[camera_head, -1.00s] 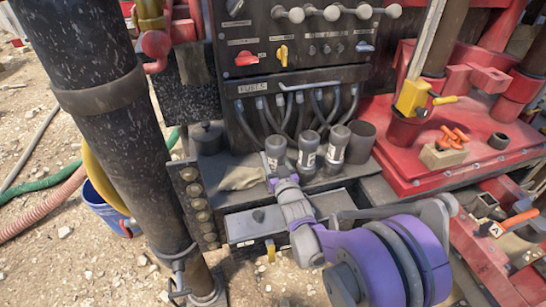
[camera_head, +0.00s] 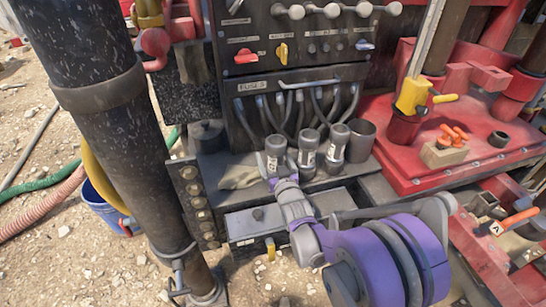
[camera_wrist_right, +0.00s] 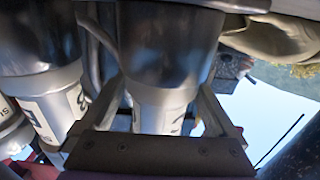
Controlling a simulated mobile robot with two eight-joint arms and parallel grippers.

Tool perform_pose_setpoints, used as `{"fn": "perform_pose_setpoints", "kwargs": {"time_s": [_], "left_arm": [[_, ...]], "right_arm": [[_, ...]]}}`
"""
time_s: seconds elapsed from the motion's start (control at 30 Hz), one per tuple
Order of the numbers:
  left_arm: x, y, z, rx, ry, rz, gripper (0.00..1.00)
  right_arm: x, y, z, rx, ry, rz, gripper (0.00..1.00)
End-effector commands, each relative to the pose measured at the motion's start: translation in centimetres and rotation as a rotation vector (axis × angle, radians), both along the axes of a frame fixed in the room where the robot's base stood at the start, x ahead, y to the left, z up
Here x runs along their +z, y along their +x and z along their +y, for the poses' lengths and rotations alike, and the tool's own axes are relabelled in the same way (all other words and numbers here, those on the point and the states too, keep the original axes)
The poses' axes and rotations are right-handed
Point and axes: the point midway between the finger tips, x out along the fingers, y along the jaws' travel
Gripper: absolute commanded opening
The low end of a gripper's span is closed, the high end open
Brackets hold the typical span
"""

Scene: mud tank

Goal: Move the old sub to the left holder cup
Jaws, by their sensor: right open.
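Three grey cylindrical subs with white labels stand upright in a row on the ledge below the fuse panel: the left one (camera_head: 275,157), the middle one (camera_head: 308,150) and the right one (camera_head: 338,145). I cannot tell from the labels which is the old sub. My right gripper (camera_head: 280,182) is at the left sub, low on its near side. In the right wrist view my open gripper (camera_wrist_right: 163,90) has one finger on each side of a labelled sub (camera_wrist_right: 160,112); contact is unclear. A neighbouring sub (camera_wrist_right: 48,110) stands to its left. My left gripper is not in view.
An open, empty-looking dark cup (camera_head: 361,142) stands right of the subs. A dark round holder (camera_head: 207,135) is at the ledge's left end, with a cloth (camera_head: 238,176) nearby. The fuse panel (camera_head: 300,85) with hanging cables rises close behind; a thick pipe (camera_head: 110,120) stands left.

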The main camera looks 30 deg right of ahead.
Motion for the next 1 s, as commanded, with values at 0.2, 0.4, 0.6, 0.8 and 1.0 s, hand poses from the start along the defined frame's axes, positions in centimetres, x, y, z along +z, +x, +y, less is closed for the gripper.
{"fn": "perform_pose_setpoints", "kwargs": {"time_s": [0.2, 0.4, 0.6, 0.8, 1.0], "left_arm": [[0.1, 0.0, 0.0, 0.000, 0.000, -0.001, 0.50], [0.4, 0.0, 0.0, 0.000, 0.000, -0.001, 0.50], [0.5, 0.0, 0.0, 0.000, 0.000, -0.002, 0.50], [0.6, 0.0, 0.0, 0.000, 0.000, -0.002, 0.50], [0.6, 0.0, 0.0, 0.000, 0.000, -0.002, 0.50]], "right_arm": [[0.1, -1.8, 0.4, 0.000, 0.000, -0.002, 0.94], [0.2, -5.8, 1.4, 0.000, -0.001, -0.003, 0.94], [0.2, -9.1, 2.2, 0.000, -0.001, -0.003, 0.94], [0.2, -10.5, 2.5, 0.000, -0.001, -0.004, 0.94], [0.2, -10.5, 2.5, 0.000, -0.001, -0.004, 0.94]]}}
